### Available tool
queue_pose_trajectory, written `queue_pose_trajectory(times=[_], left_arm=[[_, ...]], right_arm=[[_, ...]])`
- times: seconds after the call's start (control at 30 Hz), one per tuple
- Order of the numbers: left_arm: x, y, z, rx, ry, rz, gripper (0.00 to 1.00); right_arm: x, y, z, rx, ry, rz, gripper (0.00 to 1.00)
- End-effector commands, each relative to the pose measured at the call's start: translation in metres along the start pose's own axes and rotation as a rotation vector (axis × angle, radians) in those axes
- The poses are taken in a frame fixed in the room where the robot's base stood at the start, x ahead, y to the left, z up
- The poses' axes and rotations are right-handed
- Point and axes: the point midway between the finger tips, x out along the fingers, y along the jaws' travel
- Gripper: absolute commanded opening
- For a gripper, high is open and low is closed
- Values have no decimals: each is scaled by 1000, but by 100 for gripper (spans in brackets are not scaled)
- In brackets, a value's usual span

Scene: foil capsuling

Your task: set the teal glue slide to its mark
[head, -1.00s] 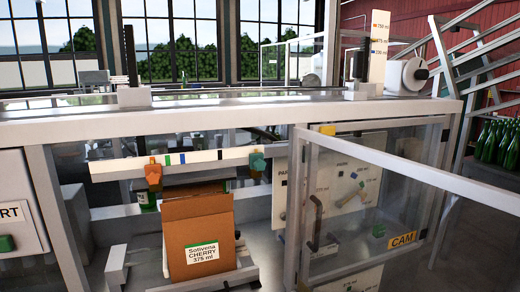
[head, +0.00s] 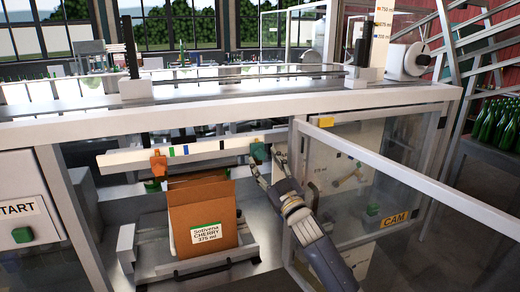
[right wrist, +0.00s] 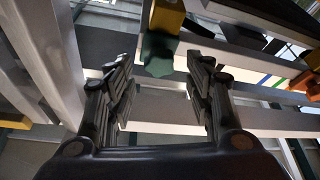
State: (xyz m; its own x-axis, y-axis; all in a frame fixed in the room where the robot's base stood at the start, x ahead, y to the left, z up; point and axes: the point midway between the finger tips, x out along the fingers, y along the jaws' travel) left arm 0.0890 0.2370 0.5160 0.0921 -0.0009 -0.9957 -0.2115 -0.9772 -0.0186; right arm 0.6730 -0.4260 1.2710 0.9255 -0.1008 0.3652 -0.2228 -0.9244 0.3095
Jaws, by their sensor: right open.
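The teal glue slide (head: 258,150) sits near the right end of a white rail (head: 205,154). The rail carries small coloured marks, green, blue and black among them. An orange slide (head: 157,163) hangs further left on it. My right gripper (head: 267,163) is open, just below and beside the teal slide. In the right wrist view the teal slide (right wrist: 160,54) shows between and slightly beyond the open fingertips (right wrist: 160,66); I see no clear contact. My left gripper is not in view.
A brown carton labelled Solivena Cherry 375 ml (head: 202,215) stands below the rail. The open clear door (head: 400,160) with a CAM label is close to my right arm. A white box with a green START button (head: 22,235) stands at the left.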

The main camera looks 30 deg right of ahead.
Motion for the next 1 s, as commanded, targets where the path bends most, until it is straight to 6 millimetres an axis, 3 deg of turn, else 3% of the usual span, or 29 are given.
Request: queue_pose_trajectory(times=[0.1,0.3,0.67,0.7,0.9,1.0], left_arm=[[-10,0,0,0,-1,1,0],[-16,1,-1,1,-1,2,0],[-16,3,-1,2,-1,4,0],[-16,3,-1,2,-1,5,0],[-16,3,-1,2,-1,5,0],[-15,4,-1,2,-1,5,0]], right_arm=[[20,1,-2,2,-1,0,49],[37,0,0,2,-2,0,49],[41,-1,1,0,-2,-1,49],[41,-1,1,0,-2,-1,46],[41,-1,1,0,-2,-1,1],[42,-1,2,0,-2,-1,0]])
